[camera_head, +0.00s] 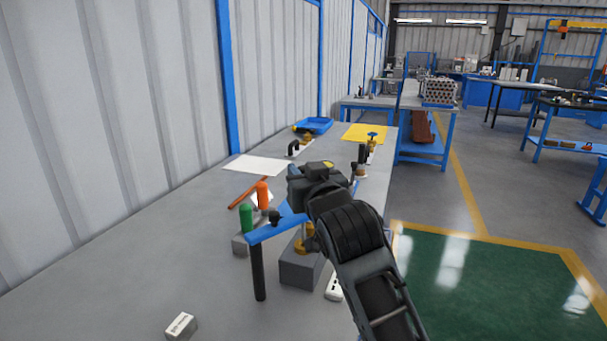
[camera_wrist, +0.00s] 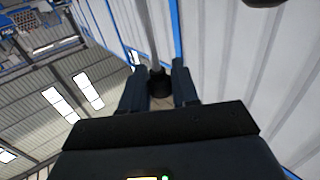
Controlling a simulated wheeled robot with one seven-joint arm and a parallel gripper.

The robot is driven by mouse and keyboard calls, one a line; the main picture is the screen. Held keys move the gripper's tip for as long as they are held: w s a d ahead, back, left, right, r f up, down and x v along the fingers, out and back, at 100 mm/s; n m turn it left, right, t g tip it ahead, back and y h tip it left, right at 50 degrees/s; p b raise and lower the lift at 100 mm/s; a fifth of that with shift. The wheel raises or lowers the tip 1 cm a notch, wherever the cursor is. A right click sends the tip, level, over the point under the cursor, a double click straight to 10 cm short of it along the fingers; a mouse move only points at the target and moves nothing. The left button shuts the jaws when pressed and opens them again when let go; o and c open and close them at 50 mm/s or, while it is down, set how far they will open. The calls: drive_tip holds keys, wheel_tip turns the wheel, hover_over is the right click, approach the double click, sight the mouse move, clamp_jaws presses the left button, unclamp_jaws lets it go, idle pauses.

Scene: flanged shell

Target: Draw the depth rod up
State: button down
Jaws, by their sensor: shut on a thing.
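In the wrist view a slim grey rod (camera_wrist: 147,35) with a black knob (camera_wrist: 159,83) at its end sits between the two fingers of my gripper (camera_wrist: 160,88). The fingers are closed on the black knob. In the head view my gripper (camera_head: 296,186) is above a blue bar (camera_head: 276,228) and a brass-coloured flanged part (camera_head: 303,246) on a grey block (camera_head: 300,271). My gripper and arm hide the rod in that view, so I cannot tell how far it stands out.
A small white-labelled block (camera_head: 181,326) lies at the front. White sheet (camera_head: 258,165), yellow mat (camera_head: 364,133) and blue tray (camera_head: 314,125) lie farther back. The bench's front left is mostly clear.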

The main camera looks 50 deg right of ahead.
drive_tip(key=shift+r, duration=0.3)
drive_tip(key=c, duration=0.9)
unclamp_jaws()
drive_tip(key=shift+c, duration=0.2)
drive_tip(key=shift+f, duration=0.1)
drive_tip(key=shift+s+a, duration=0.2)
drive_tip(key=shift+s, duration=0.1)
drive_tip(key=b+v, duration=0.1)
drive_tip(key=v, duration=0.6)
